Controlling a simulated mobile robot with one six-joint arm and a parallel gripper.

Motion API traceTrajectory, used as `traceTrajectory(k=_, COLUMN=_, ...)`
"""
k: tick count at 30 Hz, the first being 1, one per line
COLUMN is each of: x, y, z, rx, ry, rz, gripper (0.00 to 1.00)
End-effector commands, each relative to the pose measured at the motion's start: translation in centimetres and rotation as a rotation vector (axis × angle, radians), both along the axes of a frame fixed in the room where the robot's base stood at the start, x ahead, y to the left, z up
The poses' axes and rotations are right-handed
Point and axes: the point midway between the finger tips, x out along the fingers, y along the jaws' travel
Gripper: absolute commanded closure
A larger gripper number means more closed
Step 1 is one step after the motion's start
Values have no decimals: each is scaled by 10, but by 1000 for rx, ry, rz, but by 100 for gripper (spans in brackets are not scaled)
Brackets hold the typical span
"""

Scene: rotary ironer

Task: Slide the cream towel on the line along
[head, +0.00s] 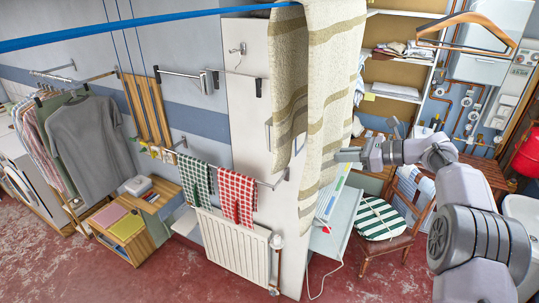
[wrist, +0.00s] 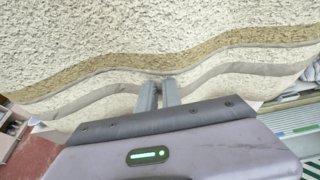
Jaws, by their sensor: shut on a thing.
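The cream towel (head: 335,70), with tan stripes, hangs folded over the blue line (head: 130,27) at the top of the head view. It hangs at the right end of the visible stretch of line. My gripper (head: 343,156) is at the right side of the towel, low down. In the wrist view the towel (wrist: 170,25) fills the upper part, and my gripper's two fingers (wrist: 161,88) are close together at its wavy striped lower part. The gripper is shut on the towel. The fingertips are partly hidden by the cloth.
A wooden hanger (head: 465,35) hangs near the top right. Green and red checked cloths (head: 237,195) hang on a rail above a white radiator (head: 235,245). A chair with a striped cushion (head: 380,218) stands below my arm. Shelves (head: 400,90) stand behind the towel.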

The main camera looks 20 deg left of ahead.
Motion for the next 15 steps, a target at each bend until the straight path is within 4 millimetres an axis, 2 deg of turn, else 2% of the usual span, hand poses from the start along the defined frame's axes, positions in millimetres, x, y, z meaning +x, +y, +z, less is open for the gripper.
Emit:
traceTrajectory(k=9, x=4, y=-1, z=0, rx=-1, ry=0, rz=0, gripper=100)
traceTrajectory(k=10, x=4, y=-1, z=0, rx=-1, ry=0, rz=0, gripper=87)
traceTrajectory(k=13, x=4, y=-1, z=0, rx=-1, ry=0, rz=0, gripper=68)
traceTrajectory(k=15, x=4, y=-1, z=0, rx=-1, ry=0, rz=0, gripper=66)
